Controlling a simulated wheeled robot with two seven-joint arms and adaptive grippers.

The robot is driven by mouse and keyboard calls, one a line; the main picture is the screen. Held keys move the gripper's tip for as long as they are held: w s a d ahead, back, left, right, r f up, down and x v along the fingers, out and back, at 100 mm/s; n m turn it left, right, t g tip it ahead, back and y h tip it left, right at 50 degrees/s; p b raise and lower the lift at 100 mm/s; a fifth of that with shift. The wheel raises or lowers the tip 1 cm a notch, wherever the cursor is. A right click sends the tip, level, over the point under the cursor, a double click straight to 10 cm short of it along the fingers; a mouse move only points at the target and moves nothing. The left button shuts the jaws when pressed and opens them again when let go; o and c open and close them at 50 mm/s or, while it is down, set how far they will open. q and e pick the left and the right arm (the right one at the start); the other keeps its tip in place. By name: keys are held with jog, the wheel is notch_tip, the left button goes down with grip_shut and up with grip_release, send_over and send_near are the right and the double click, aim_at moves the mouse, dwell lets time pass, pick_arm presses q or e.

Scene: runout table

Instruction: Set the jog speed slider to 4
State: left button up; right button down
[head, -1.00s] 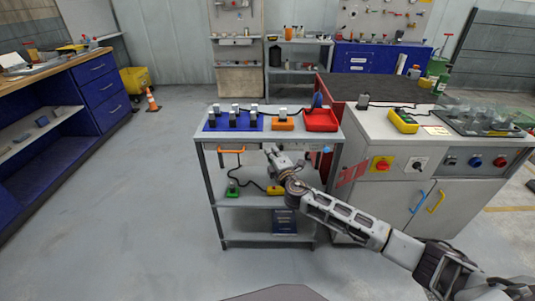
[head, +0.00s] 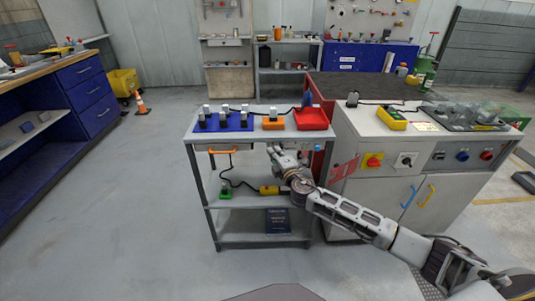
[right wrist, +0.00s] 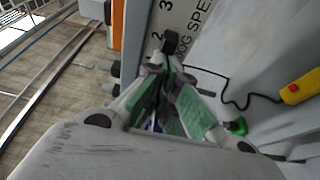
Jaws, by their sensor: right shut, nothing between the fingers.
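In the right wrist view a grey panel (right wrist: 199,34) carries the lettering "JOG SPE…" and the digits 2 and 3; the rest is cut off or hidden. In the head view my right gripper (head: 274,152) is at the front edge of the grey table (head: 195,135) and hides part of that front. My left gripper is not in view.
On the table are a blue mat (head: 205,126) with several clamp-like blocks, an orange block (head: 273,125) and a red bin (head: 311,118). An orange handle (head: 222,152) is on the front. A corded yellow pendant (head: 270,190) is below. A grey machine cabinet (head: 385,190) stands to the right.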

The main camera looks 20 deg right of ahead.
jog(key=d, duration=0.1)
jog(key=s+d, duration=0.1)
jog(key=d, duration=0.1)
jog(key=d+b, duration=0.1)
jog(key=d, duration=0.1)
jog(key=shift+s+d, duration=0.15)
jog(key=shift+s, duration=0.1)
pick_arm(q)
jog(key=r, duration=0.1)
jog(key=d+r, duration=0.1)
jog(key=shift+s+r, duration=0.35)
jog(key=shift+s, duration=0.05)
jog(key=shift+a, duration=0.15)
